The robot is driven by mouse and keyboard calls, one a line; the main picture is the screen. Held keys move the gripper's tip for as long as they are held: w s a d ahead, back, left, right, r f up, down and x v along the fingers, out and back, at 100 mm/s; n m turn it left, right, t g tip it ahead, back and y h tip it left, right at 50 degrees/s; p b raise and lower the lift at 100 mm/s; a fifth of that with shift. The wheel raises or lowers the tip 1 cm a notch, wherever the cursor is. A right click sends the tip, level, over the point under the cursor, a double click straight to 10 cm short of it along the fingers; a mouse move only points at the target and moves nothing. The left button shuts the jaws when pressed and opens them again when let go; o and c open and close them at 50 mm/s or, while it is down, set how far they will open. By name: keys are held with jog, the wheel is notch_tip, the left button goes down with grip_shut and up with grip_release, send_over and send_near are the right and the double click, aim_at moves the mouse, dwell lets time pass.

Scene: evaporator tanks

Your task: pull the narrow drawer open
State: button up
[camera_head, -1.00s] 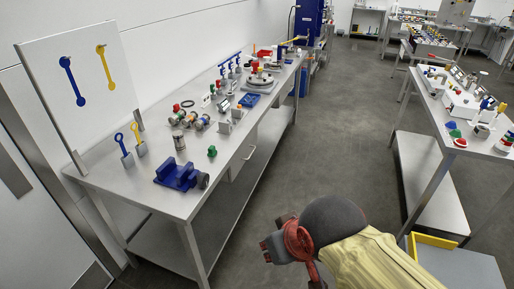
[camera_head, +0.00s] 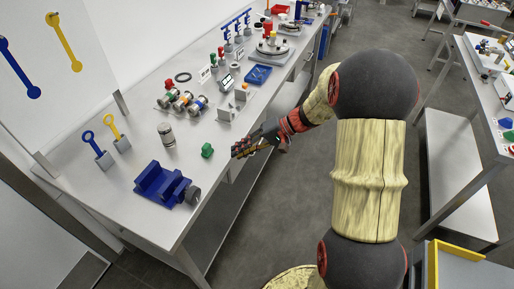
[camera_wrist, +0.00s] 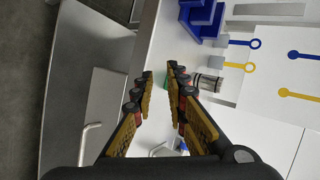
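The narrow drawer (camera_wrist: 108,100) shows in the wrist view as a grey front below the edge of the steel bench. Its pale bar handle (camera_wrist: 87,136) is at the lower left of that view. The drawer looks closed, flush under the bench. My gripper (camera_head: 240,150) is at the bench's front edge in the head view, near the green block. In the wrist view my gripper (camera_wrist: 160,76) is open, with a gap between its two fingers and nothing in it. The handle lies left of the fingers there, apart from them. In the head view my gripper and arm partly hide the drawer area.
On the bench (camera_head: 135,165) stand a blue fixture (camera_head: 160,184), a green block (camera_head: 207,150), a metal cylinder (camera_head: 166,135) and several valves (camera_head: 183,102). A blue tray (camera_head: 257,75) lies farther back. The aisle floor (camera_head: 275,210) beside the bench is free.

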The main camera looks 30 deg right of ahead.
jog(key=w+d+f+m+t, duration=0.3)
jog(key=d+f+t, duration=0.1)
jog(key=d+f, duration=0.45)
jog(key=w+d+f+m+t, duration=0.2)
jog(key=w+d+f+t, duration=0.2)
jog(key=d+f, duration=0.4)
jog(key=x, duration=0.2)
jog(key=b+x, duration=0.1)
jog(key=x, duration=0.1)
jog(key=r+b+x, duration=0.1)
jog(key=x, duration=0.1)
jog(key=shift+w+f, duration=0.1)
jog(key=shift+w, duration=0.35)
jog(key=shift+c, duration=0.7)
grip_shut()
jog(key=shift+s+d, duration=0.1)
